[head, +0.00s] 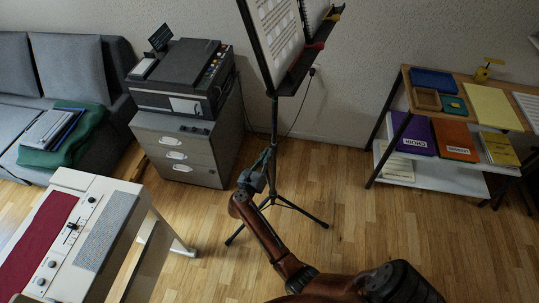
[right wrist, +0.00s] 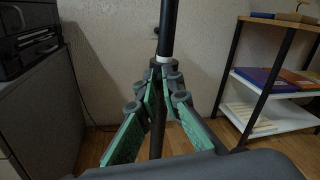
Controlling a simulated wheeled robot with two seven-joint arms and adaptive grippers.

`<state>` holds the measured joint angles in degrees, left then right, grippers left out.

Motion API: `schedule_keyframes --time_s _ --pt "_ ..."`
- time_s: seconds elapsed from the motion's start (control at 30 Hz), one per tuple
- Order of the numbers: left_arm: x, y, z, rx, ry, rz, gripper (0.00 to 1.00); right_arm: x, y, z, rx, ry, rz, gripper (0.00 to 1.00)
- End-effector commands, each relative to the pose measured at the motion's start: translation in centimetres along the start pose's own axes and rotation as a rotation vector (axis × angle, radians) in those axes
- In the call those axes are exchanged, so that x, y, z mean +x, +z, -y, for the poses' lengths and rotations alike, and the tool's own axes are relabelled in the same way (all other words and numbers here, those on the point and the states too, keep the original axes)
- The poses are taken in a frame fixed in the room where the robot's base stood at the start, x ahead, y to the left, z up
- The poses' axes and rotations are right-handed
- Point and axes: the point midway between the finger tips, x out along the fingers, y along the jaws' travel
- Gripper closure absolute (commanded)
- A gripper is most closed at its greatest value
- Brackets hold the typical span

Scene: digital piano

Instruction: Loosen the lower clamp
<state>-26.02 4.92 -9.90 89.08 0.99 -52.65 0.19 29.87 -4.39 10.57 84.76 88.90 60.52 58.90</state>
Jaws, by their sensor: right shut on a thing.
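The black music stand (head: 273,120) stands upright on its tripod legs in the middle of the head view. Its pole (right wrist: 168,28) rises through the middle of the right wrist view. A pale ring (right wrist: 162,60) circles the pole just above my fingertips. My right gripper (head: 264,162), with green-lined fingers in the right wrist view (right wrist: 160,78), is shut around the lower part of the pole. The lower clamp is mostly hidden between the fingertips, so its knob cannot be made out. My left gripper is not in view.
A grey cabinet (head: 172,148) with a printer-like machine (head: 175,75) stands left of the stand. A shelf table (head: 395,88) with books stands right. A cable hangs behind the stand. Floor right of the tripod is clear.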

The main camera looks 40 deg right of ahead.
Motion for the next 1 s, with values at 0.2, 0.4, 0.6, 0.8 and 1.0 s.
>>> schedule_keyframes --time_s 0.2,0.4,0.6,0.8,1.0 --pt "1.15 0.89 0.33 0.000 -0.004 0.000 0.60 0.27 0.09 0.15 -0.077 -0.006 0.002 1.00" --pt "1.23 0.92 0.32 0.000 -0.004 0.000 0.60 0.30 0.02 0.14 -0.081 -0.006 0.003 1.00" --pt "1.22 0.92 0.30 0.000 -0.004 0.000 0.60 0.31 0.02 0.16 -0.080 -0.006 0.003 0.86" --pt "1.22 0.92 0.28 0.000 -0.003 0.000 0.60 0.27 0.01 0.12 -0.079 -0.006 0.003 0.76" --pt "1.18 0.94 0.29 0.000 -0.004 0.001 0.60 0.16 0.02 0.01 -0.078 -0.004 0.002 0.76"
